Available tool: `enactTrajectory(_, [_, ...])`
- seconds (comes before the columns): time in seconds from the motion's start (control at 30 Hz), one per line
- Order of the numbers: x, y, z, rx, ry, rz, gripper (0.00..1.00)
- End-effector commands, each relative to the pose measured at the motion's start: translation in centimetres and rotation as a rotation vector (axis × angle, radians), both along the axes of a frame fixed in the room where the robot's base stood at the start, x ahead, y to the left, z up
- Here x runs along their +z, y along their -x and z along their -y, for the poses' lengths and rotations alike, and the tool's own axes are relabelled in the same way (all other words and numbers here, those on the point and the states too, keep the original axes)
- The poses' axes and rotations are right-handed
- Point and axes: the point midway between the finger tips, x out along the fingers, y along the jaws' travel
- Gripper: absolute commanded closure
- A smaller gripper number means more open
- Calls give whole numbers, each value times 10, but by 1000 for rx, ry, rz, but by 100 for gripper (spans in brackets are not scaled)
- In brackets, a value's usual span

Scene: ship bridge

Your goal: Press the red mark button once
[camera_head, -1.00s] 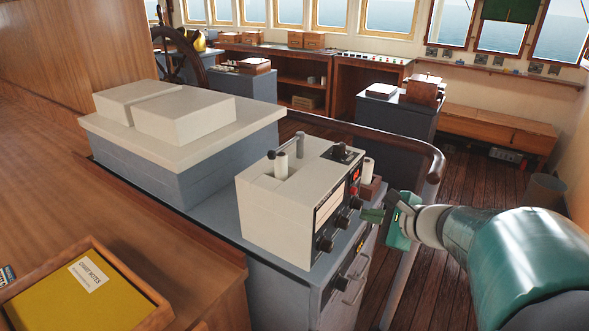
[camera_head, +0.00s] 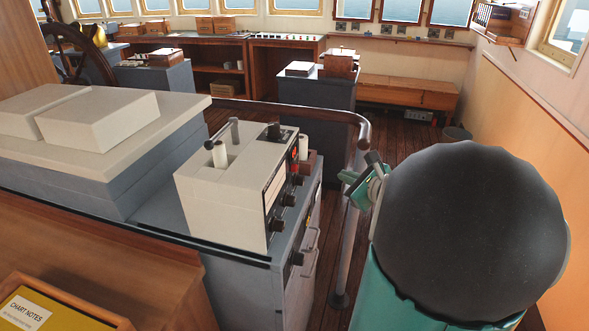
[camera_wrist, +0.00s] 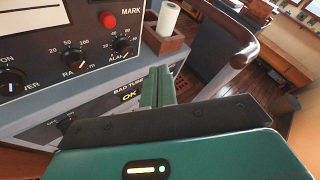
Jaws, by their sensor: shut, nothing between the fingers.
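The red mark button (camera_wrist: 108,20) is a round red knob at the upper right of a dark panel, left of the word MARK in the wrist view. The panel belongs to a cream instrument box (camera_head: 222,203) on a grey cabinet. A small red part of the panel (camera_head: 295,153) shows in the head view. My gripper (camera_wrist: 157,86) is shut and empty, its green fingers below and to the right of the button, apart from it. In the head view my gripper (camera_head: 350,177) is right of the box, partly hidden by my arm.
Black knobs (camera_wrist: 74,55) sit below the button. A wooden holder with a white roll (camera_wrist: 166,20) stands right of the panel. A curved rail (camera_head: 364,130) runs behind the cabinet. A chart notes tray (camera_head: 75,318) is at lower left.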

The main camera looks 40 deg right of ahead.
Motion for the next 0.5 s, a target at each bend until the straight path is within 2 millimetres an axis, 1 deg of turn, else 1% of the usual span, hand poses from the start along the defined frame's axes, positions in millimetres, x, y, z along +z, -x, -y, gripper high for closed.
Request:
enactTrajectory(0.13, [0,-3,-3,3,1,1,100])
enactTrajectory(0.23, [0,-9,-9,5,2,0,100])
enactTrajectory(0.5, [1,-38,-32,6,1,1,100])
